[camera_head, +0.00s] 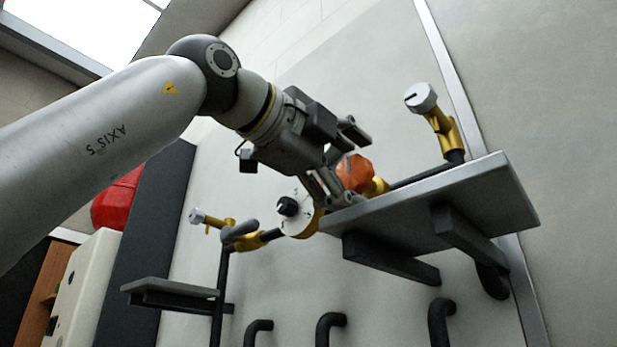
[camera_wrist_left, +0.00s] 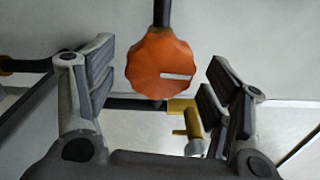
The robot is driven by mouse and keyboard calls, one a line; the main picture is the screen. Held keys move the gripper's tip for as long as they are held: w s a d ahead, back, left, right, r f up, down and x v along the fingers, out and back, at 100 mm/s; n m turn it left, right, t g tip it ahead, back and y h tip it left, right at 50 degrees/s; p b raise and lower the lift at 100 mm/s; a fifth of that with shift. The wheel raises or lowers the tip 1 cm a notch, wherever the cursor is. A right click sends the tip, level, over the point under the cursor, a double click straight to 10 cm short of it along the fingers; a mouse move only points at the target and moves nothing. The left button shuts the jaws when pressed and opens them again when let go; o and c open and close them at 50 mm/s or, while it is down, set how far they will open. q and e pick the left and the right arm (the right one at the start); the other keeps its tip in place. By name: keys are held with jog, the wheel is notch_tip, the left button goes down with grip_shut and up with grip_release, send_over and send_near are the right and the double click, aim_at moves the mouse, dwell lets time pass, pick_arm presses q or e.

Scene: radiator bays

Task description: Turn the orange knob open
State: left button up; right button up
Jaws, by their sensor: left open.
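The orange knob (camera_head: 355,172) is a faceted round handle on a brass valve, above the grey shelf in the head view. In the left wrist view the knob (camera_wrist_left: 161,64) sits between the two open fingers, with clear room on both sides and a light slot mark lying nearly horizontal on its face. My left gripper (camera_head: 338,160) is open and close in front of the knob; in the left wrist view its fingers (camera_wrist_left: 158,88) show at left and right. Touch with the knob is not seen. My right gripper is not in view.
A grey shelf (camera_head: 420,225) on dark brackets lies just under the knob. A white dial with a black knob (camera_head: 288,206) is left of it. Brass valves with grey caps stand at right (camera_head: 422,98) and left (camera_head: 197,216). Dark pipes run between them along the wall.

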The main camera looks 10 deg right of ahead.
pick_arm(q)
jog(key=v, duration=1)
jog(key=shift+a, duration=0.2)
jog(key=shift+f, duration=0.1)
